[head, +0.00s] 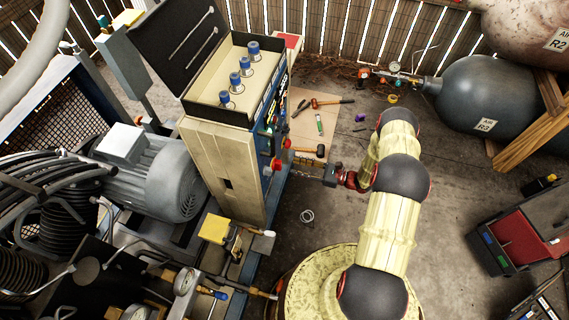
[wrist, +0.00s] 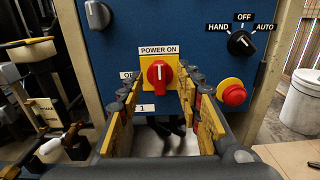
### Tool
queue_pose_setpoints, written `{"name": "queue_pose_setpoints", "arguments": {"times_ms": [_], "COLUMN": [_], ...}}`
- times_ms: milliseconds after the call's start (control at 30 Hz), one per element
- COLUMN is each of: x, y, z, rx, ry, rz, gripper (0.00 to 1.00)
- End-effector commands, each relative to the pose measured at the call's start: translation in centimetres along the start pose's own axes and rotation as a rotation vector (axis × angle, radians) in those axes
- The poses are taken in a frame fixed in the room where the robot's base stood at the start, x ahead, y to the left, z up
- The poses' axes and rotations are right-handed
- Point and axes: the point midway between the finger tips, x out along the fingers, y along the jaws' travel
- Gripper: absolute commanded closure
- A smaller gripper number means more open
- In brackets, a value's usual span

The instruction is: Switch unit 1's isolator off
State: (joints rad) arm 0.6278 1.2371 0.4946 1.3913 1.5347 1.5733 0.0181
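In the wrist view, unit 1's isolator is a red rotary handle (wrist: 159,74) on a yellow plate (wrist: 145,66), on a blue panel. Its grip stands upright, pointing at a "POWER ON" label (wrist: 159,50). A label at its left is partly hidden by a finger; a "1" label (wrist: 146,108) sits below. My gripper (wrist: 160,90) is open, its yellow-padded fingers either side of the handle in the picture, with nothing between them. Contact with the handle is not visible. In the head view my gripper (head: 328,174) is by the cabinet's right side.
A HAND/OFF/AUTO selector (wrist: 241,43) and a red push button (wrist: 233,92) on yellow are right of the isolator. A grey knob (wrist: 97,14) is upper left. In the head view, the beige cabinet (head: 215,165) has an open lid; tools, including a hammer (head: 310,150), lie beyond my gripper.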

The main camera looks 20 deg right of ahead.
Motion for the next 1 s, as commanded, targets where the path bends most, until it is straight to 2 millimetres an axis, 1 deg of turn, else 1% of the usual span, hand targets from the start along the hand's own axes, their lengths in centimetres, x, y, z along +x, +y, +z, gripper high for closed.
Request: {"name": "queue_pose_setpoints", "arguments": {"times_ms": [33,200,400,533,767,1000], "x": [1.0,3.6,5.5,6.0,6.0,6.0], "y": [0.2,0.2,0.2,0.2,0.1,0.1], "z": [-0.1,-0.2,-0.1,-0.1,-0.1,-0.1], "rx": [0.001,0.000,0.001,0.001,0.001,0.001], "ry": [0.000,0.001,0.002,0.002,0.002,0.002], "rz": [0.006,0.006,0.003,0.002,0.002,0.002], "gripper": [0.65,0.65,0.65,0.65,0.66,0.79]}}
